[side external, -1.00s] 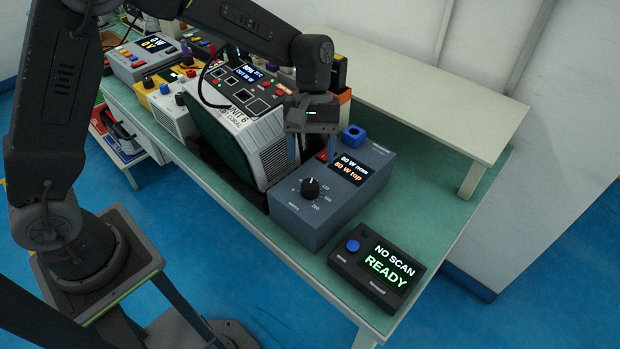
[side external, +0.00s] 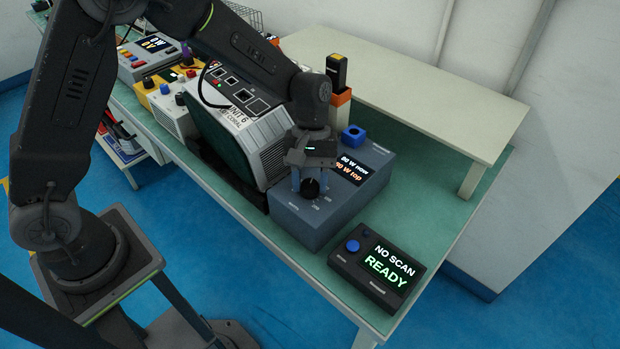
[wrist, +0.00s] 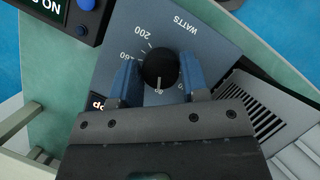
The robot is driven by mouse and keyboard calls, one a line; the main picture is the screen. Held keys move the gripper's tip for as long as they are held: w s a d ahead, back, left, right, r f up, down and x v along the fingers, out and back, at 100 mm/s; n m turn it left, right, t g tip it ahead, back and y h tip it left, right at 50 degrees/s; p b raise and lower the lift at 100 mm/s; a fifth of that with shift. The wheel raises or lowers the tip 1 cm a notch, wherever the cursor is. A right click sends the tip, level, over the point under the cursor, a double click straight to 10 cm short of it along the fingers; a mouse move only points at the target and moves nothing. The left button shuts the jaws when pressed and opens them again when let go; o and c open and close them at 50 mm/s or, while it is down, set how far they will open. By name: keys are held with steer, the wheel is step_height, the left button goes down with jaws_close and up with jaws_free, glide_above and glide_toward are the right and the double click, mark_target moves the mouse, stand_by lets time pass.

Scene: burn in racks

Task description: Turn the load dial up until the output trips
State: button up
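The load dial is a round black knob (wrist: 160,68) on top of a blue-grey load box (side external: 300,222). In the wrist view its white mark points at the label that reads 80. The box display (side external: 352,168) reads about "80 W now" and "80 W top", partly covered by my gripper in the side view. My gripper (wrist: 160,75) is over the box with its blue fingers on either side of the dial. The fingers look open around it; I cannot tell whether they touch it. The grey instrument marked UNIT 6 (side external: 262,135) stands left of the box.
A black scanner box (side external: 378,268) reading "NO SCAN READY" sits at the bench's near right. A blue block (side external: 353,136) stands at the load box's back corner. A raised cream shelf (side external: 420,95) runs behind. Green bench top is free right of the load box.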

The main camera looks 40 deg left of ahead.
steer(key=c, duration=0.5)
steer(key=shift+o, duration=0.2)
steer(key=m, duration=0.2)
steer(key=m+y, duration=0.1)
steer(key=m, duration=0.1)
steer(key=shift+m+g+y, duration=0.3)
steer(key=shift+m+g, duration=0.1)
steer(key=o, duration=0.9)
steer(key=v, duration=1.4)
